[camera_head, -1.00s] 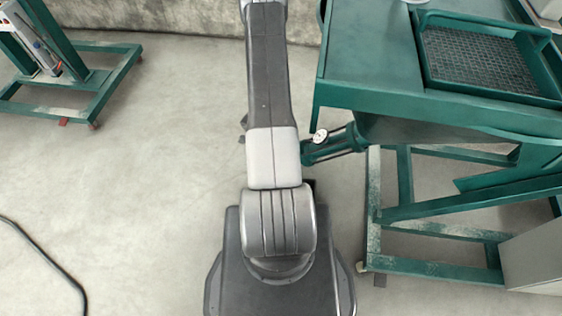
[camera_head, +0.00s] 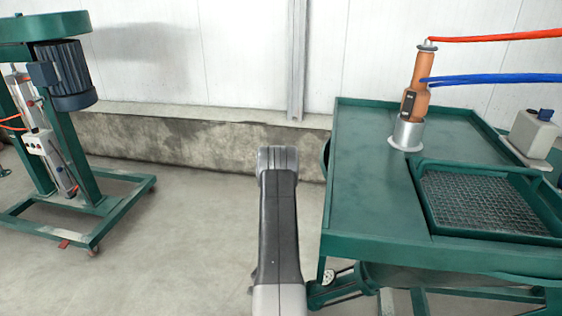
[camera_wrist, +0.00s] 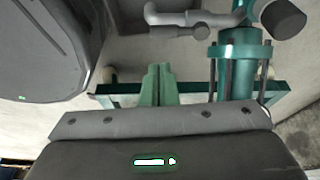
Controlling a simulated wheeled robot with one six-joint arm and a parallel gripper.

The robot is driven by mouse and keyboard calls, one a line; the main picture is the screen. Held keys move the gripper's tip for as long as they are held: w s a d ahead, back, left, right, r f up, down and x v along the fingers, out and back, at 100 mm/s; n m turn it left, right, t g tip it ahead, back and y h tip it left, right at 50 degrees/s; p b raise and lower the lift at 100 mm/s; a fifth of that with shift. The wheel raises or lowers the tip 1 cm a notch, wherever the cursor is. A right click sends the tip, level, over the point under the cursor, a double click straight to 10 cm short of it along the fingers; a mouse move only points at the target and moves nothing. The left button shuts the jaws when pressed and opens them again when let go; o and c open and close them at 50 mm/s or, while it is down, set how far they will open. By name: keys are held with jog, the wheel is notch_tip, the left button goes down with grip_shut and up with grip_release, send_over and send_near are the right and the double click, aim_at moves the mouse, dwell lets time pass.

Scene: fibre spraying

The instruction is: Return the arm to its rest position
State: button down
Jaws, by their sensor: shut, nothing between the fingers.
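My arm (camera_head: 279,225) rises from the bottom middle of the head view, with its pale elbow joint at the upper end. My gripper is hidden in the head view. In the wrist view my gripper (camera_wrist: 158,72) has its two green fingers together, with nothing between them. They stand out from a grey bar on the dark gripper body. A green cylinder (camera_wrist: 238,65) with rods and grey pipes shows beyond the fingers, apart from them as far as I can tell.
A green table (camera_head: 375,190) stands at the right. It carries an orange spray device (camera_head: 420,80) in a metal holder, with red and blue hoses, and a mesh tray (camera_head: 480,237). A green motor stand (camera_head: 75,185) is at the left. Open floor lies between.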

jog(key=shift+x, duration=1.2)
jog(key=w+d+f+n+t+y+b, duration=0.2)
jog(key=w+d+f+n+b, duration=0.3)
jog(key=n+b, duration=0.7)
jog(key=d+f+n+t, duration=0.1)
jog(key=d+n, duration=0.1)
jog(key=shift+w+d+n+t, duration=0.25)
jog(key=shift+d+n+t, duration=0.15)
jog(key=shift+b, duration=0.5)
jog(key=shift+r, duration=0.2)
